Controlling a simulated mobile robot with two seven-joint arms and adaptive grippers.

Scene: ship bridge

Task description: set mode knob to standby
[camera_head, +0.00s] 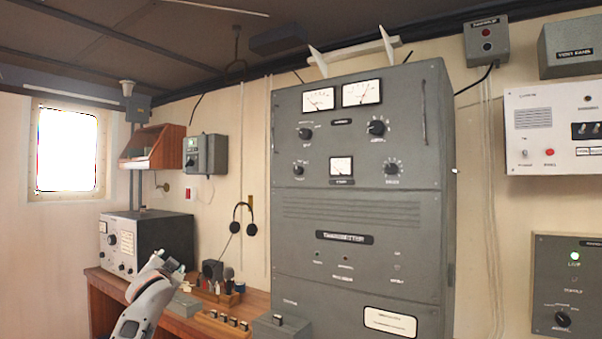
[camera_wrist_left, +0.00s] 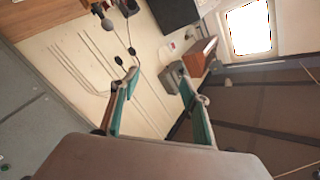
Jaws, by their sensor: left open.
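The tall grey transmitter cabinet (camera_head: 375,235) stands in the middle of the head view. Its upper panel carries several black knobs: upper left (camera_head: 305,133), upper right (camera_head: 377,128), lower left (camera_head: 298,169) and lower right (camera_head: 391,168). Another black knob (camera_head: 562,319) sits on the grey panel at the far right. Their labels are too small to read, so I cannot tell which is the mode knob. My left gripper (camera_wrist_left: 158,88) is open and empty in the left wrist view. In the head view my left arm is low at the left, apart from the cabinet. My right gripper is not in view.
A wooden desk (camera_head: 105,291) with a grey receiver (camera_head: 146,244) and small items lies at the lower left. Headphones (camera_head: 251,229) hang on the wall above it. A white panel (camera_head: 550,152) with a red button is on the right wall. Space before the cabinet's upper panel looks clear.

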